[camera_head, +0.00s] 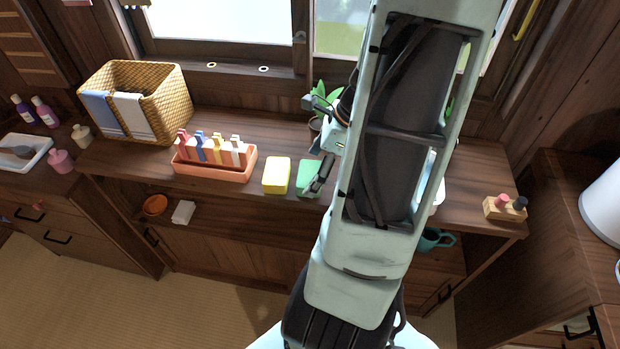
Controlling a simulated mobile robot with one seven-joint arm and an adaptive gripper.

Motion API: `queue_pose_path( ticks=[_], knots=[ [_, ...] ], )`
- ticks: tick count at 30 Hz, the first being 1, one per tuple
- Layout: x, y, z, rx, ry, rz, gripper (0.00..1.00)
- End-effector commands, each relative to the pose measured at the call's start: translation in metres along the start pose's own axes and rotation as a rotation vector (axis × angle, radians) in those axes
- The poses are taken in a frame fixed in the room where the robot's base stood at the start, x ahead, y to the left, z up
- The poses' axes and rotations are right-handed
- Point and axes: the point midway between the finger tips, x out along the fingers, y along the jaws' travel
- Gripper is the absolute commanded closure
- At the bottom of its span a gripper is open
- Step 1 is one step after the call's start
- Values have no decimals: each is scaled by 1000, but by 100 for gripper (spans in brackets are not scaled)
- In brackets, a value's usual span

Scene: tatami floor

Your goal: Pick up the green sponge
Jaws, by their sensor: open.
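The green sponge (306,173) lies on the wooden counter, just right of a yellow sponge (276,175). Its right side is partly hidden by my gripper. My gripper (312,146) is open, with one finger toward the back near the plant and the other over or beside the green sponge's right edge. I cannot tell whether that finger touches the sponge. My arm covers much of the counter to the right.
An orange rack (215,172) with colored pegs stands left of the sponges. A wicker basket (160,90) with towels is at the back left. A potted plant (325,95) is behind my gripper. A wooden block with pegs (504,208) is at the right end.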

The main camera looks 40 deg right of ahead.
Motion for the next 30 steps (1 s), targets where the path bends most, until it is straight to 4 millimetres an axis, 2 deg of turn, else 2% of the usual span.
queue_pose_path(
  ticks=[1, 4, 12, 20, 30],
  knots=[
    [9, 1, -1, 0, -1, 3, 15],
    [18, 1, 0, 0, 0, 2, 15],
    [19, 0, 0, -1, 0, 0, 15],
    [19, 0, 0, -1, 1, 0, 43],
    [19, 0, 0, -1, 1, 0, 44]
  ],
)
